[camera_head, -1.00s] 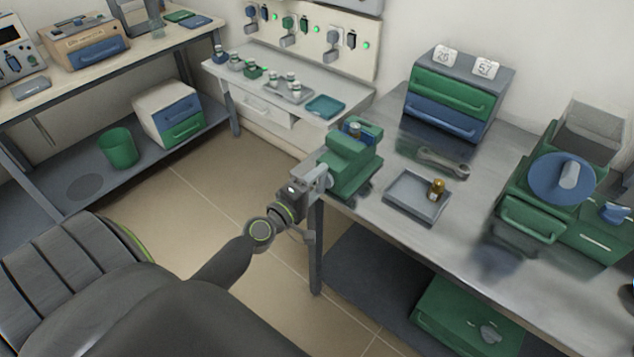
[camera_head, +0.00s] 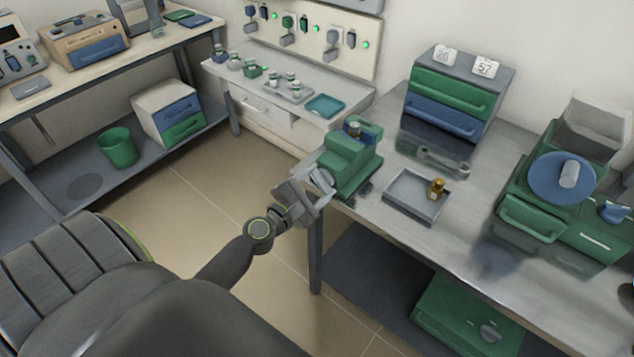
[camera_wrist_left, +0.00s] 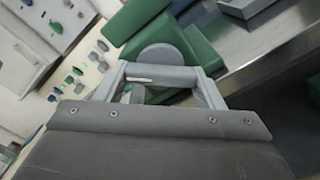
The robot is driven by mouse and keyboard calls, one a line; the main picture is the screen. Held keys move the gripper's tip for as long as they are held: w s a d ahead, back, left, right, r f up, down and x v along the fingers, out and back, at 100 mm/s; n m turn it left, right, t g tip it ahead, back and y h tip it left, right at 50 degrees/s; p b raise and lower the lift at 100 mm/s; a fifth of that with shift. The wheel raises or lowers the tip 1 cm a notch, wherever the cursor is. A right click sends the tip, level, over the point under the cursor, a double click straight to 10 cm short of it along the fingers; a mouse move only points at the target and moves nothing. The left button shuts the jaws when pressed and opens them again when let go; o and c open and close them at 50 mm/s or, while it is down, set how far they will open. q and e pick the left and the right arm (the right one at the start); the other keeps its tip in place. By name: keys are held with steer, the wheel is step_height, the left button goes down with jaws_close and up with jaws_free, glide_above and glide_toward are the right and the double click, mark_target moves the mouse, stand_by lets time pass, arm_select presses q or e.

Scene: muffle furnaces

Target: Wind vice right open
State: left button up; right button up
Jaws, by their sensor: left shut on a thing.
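The green vice (camera_head: 351,160) stands at the left front corner of the metal bench, with a small blue and dark part at its top. My left gripper (camera_head: 318,182) is at the vice's front, on the side facing the aisle. In the left wrist view my left gripper (camera_wrist_left: 165,75) is shut on the grey vice handle (camera_wrist_left: 160,72), a bar lying across between its fingers. The vice's round grey screw end (camera_wrist_left: 165,55) and green body (camera_wrist_left: 190,40) show just behind the bar. The vice's jaws are partly hidden. My right gripper is not in view.
A grey tray (camera_head: 402,204) with a small brass piece (camera_head: 436,188) and a wrench (camera_head: 443,162) lie right of the vice. A drawer unit (camera_head: 448,100) stands behind. A green machine with a blue disc (camera_head: 562,178) is at the right. The floor (camera_head: 215,195) is open.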

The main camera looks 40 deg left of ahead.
arm_select(q)
steer(key=shift+n, duration=0.9)
steer(key=shift+f, duration=0.1)
steer(key=o, duration=1)
steer(key=shift+s, duration=0.1)
steer(key=shift+s+a+b, duration=0.2)
steer(key=shift+s+b, duration=1.25)
steer(key=shift+s, duration=1.4)
steer(key=shift+s+a+b, duration=0.25)
steer(key=shift+s+b, duration=1.25)
steer(key=shift+s, duration=1.4)
steer(key=shift+s+a+b, duration=0.2)
steer(key=shift+s+b, duration=1.25)
steer(key=shift+s, duration=1.4)
